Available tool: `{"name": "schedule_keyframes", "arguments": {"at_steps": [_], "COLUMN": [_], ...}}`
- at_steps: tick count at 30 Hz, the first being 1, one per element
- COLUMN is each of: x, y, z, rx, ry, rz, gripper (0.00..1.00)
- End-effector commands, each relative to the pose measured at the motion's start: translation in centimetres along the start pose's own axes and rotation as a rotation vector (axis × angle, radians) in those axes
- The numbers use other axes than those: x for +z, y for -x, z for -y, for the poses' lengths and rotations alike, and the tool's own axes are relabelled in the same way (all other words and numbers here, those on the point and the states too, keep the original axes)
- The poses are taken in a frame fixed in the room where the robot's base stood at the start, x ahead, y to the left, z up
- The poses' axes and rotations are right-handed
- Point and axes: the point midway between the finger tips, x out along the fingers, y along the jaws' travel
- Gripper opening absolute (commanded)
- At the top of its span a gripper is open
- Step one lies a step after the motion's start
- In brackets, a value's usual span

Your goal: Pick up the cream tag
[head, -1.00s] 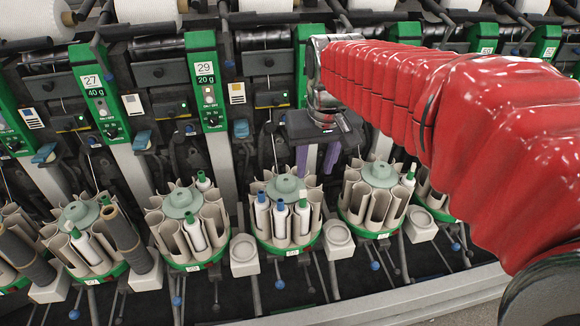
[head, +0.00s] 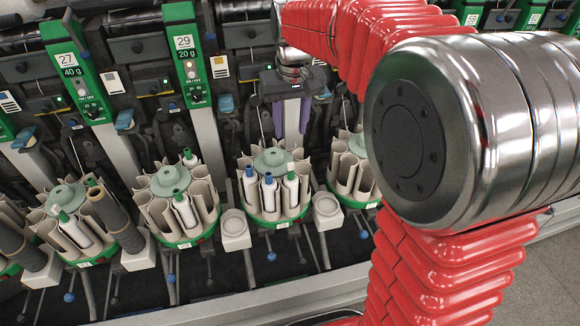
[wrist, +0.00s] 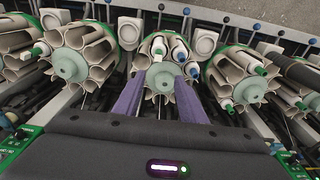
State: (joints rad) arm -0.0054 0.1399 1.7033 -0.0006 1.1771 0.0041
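A small cream piece (wrist: 158,45), apparently the cream tag, shows at the top of the middle carousel (wrist: 165,68) in the wrist view. In the head view a pale top (head: 290,167) at the right front of this carousel may be the same piece; it is too small to be sure. My gripper (wrist: 160,82) is open and empty, its two purple fingers apart and pointing at the carousel. In the head view my gripper (head: 292,133) hangs above and behind the carousel, apart from the pale top.
Blue-topped bobbins (head: 268,182) stand close together in the same carousel. Neighbouring carousels stand left (head: 176,195) and right (head: 352,165), with pale blocks (head: 234,229) between. Green-fronted winder panels (head: 188,60) rise behind the gripper. A metal rail (head: 235,306) runs along the front.

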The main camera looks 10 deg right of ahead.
Motion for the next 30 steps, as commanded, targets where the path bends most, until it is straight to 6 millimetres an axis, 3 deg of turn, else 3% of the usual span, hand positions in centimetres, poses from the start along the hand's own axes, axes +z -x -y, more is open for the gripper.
{"name": "schedule_keyframes", "arguments": {"at_steps": [15,30], "x": [0.1,0.1], "y": [-7.3,-8.3], "z": [-0.1,-0.1], "rx": [0.000,0.000], "ry": [0.000,-0.001], "rz": [0.003,0.002], "gripper": [0.38,0.38]}}
